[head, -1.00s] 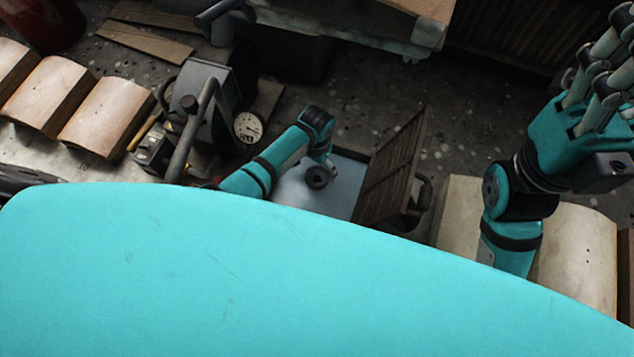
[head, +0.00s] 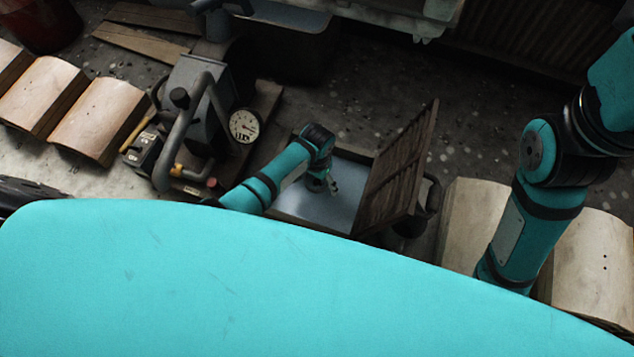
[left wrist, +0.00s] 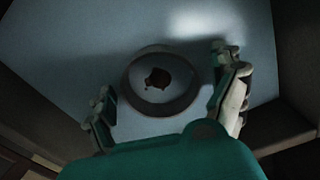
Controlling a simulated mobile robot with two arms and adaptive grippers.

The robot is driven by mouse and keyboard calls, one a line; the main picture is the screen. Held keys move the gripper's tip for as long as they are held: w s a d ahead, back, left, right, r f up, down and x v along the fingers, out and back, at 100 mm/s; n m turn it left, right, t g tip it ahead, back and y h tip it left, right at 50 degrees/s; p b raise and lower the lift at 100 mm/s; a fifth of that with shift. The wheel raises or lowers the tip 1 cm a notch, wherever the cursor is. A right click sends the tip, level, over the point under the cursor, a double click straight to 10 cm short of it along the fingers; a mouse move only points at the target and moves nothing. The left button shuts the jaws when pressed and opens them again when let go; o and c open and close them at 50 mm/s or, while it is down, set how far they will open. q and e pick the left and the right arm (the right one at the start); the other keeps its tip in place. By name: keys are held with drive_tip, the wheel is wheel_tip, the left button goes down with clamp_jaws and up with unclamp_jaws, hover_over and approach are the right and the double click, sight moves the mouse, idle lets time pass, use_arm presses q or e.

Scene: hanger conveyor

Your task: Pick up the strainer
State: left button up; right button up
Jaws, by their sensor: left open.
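A round, shallow grey piece with a raised rim, which looks like the strainer (left wrist: 182,96), lies on the pale blue floor of an open box. A dark brown irregular patch shows in its middle. My left gripper (left wrist: 163,74) is open, with one finger on each side of the round piece; I cannot tell whether they touch it. In the head view my left gripper (head: 331,186) is inside the box (head: 345,200), and I cannot make out the strainer there. My right arm stands at the right edge, its hand out of the picture.
A slatted wooden lid (head: 400,172) stands open at the box's right side. A grey machine with pipes (head: 195,100) and a gauge (head: 243,126) stand to its left. Pale curved wooden blocks (head: 100,118) lie at both sides.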

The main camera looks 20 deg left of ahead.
use_arm(q)
drive_tip(key=c, duration=1.4)
drive_tip(key=shift+r, duration=0.15)
